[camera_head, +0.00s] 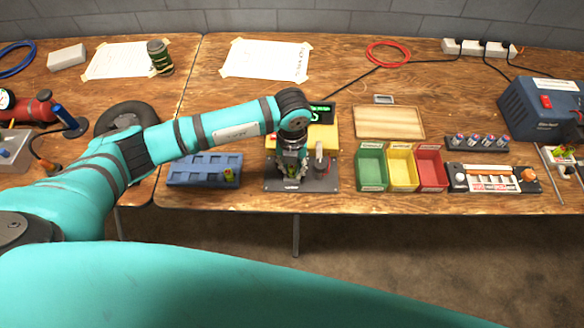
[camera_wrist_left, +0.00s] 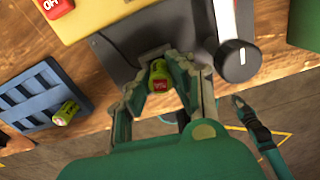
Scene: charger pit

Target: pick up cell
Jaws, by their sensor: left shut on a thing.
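My left gripper (camera_head: 291,165) is over the dark plate of the tester (camera_head: 315,184), in front of its yellow body. In the left wrist view my left gripper (camera_wrist_left: 163,72) is shut on a small green-yellow cell (camera_wrist_left: 158,80) with a red label. The fingers hide part of the held cell, and I cannot tell whether it touches the plate. Another cell (camera_head: 229,175) sits at the right end of the blue tray (camera_head: 190,172); it also shows in the left wrist view (camera_wrist_left: 66,113). A teal and dark arm part, seemingly my right arm, shows small at lower right there.
Right of the tester stand green (camera_head: 371,167), yellow (camera_head: 402,167) and red (camera_head: 431,168) bins, with a wooden board (camera_head: 389,122) behind. A device with a black knob (camera_wrist_left: 238,60) stands close right of my gripper. The table's front edge is near.

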